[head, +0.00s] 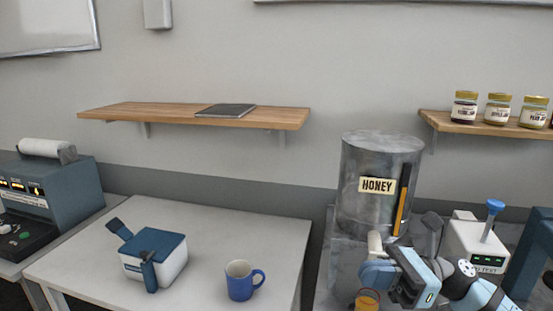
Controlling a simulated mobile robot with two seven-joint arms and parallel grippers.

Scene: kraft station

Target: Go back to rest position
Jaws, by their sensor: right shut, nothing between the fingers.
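My right gripper (388,276) is at the lower right of the head view, in front of the foot of the metal honey tank (365,205). It is shut and holds nothing. A small jar-like thing with an orange rim (367,300) shows just below it at the bottom edge, partly cut off. My left gripper is not in the head view.
A white table (205,225) carries a blue mug (240,282) and a white box with a blue lid (153,258). A device with a blue knob (478,240) stands right of the tank. Wooden shelves hold a dark book (226,110) and jars (497,108).

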